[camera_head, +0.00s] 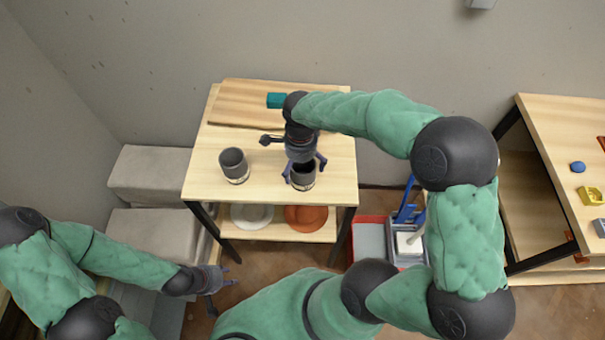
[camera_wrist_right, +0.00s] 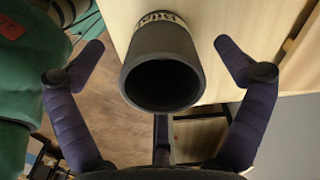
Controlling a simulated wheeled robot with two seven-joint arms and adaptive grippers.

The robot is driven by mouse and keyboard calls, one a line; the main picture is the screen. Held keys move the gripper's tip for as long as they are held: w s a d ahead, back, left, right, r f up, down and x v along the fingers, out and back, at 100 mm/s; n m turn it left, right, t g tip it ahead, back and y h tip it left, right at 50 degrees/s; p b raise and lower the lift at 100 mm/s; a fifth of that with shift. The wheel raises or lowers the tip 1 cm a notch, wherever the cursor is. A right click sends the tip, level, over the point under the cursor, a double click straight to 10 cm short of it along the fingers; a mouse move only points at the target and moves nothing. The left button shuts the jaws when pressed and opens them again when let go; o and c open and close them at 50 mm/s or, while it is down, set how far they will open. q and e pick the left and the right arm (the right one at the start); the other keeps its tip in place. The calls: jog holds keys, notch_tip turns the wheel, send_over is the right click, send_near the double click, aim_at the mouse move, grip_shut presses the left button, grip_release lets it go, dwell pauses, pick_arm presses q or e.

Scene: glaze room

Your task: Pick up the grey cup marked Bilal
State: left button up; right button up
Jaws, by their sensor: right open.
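Two dark grey cups stand on the light wooden table (camera_head: 268,186). The left cup (camera_head: 234,164) stands free near the table's left edge. The right cup (camera_head: 303,180) stands near the front edge, under my right gripper (camera_head: 304,172).
A wooden board (camera_head: 235,104) with a teal block (camera_head: 276,100) lies at the table's back. A white plate (camera_head: 250,216) and an orange plate (camera_head: 306,217) sit on the lower shelf. A red-rimmed bin (camera_head: 370,218) stands right of the table. Grey blocks (camera_head: 150,172) stand left.

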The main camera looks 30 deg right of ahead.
aim_at(303, 173)
jog(key=f, duration=0.1)
jog(key=f+b, duration=0.1)
jog(key=f, duration=0.3)
jog(key=shift+s+d, duration=0.1)
jog(key=shift+d, duration=0.15)
jog(key=c, duration=1.2)
